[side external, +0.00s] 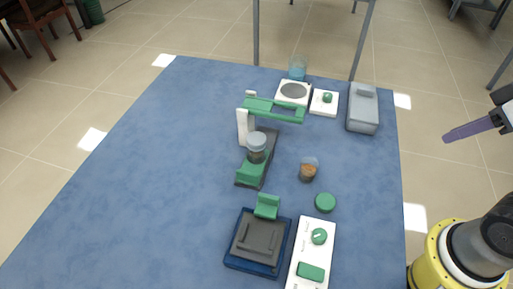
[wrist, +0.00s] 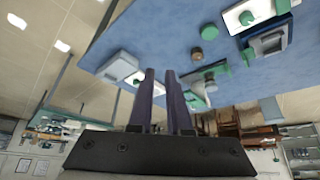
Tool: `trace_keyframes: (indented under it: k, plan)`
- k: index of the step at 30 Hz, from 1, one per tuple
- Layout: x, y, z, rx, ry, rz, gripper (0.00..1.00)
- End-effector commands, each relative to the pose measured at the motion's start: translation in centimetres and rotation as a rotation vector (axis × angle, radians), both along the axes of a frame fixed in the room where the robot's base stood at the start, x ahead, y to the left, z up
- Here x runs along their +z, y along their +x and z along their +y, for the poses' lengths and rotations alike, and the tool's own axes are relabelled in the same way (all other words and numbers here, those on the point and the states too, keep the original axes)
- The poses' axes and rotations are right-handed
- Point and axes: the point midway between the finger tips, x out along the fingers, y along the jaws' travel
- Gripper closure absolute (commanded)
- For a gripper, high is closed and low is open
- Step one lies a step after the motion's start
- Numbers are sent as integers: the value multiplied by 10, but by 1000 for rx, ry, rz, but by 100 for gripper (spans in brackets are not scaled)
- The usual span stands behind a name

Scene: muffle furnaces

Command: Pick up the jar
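A small jar (side external: 308,172) with orange-brown contents and a clear upper part stands upright on the blue table, right of centre. It shows in the wrist view as a brown round shape (wrist: 197,54). A round green lid (side external: 325,202) lies on the table near it and also shows in the wrist view (wrist: 209,32). A second clear jar with dark contents (side external: 257,147) stands on the green and white furnace-like device. My gripper (wrist: 160,72) has two purple fingers with a gap between them, open and empty. In the side view it is off the table's right edge, well away from the jar.
The green and white device (side external: 243,126) stands left of the jar. A dark blue and grey unit (side external: 258,242) and a white control box (side external: 312,255) stand in front. A grey box (side external: 362,108), white units and a glass beaker (side external: 297,68) are at the back. The table's left side is clear.

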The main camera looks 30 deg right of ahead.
Motion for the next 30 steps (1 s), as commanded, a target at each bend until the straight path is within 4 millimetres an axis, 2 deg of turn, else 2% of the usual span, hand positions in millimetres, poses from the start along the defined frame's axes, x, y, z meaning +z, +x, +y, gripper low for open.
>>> trace_keyframes:
  k: [1, 9, 10, 20, 24, 26, 30]
  plan:
    - [0, 0, 0, 0, 0, 0, 73]
    - [0, 0, 0, 0, 0, 0, 24]
    - [0, 0, 0, 0, 0, 0, 21]
    - [0, 0, 0, -19, 10, 0, 21]
    - [0, -2, 0, -157, 83, 13, 21]
    - [9, 0, 0, -262, 140, 2, 21]
    - [44, 21, 1, -541, 300, -20, 21]
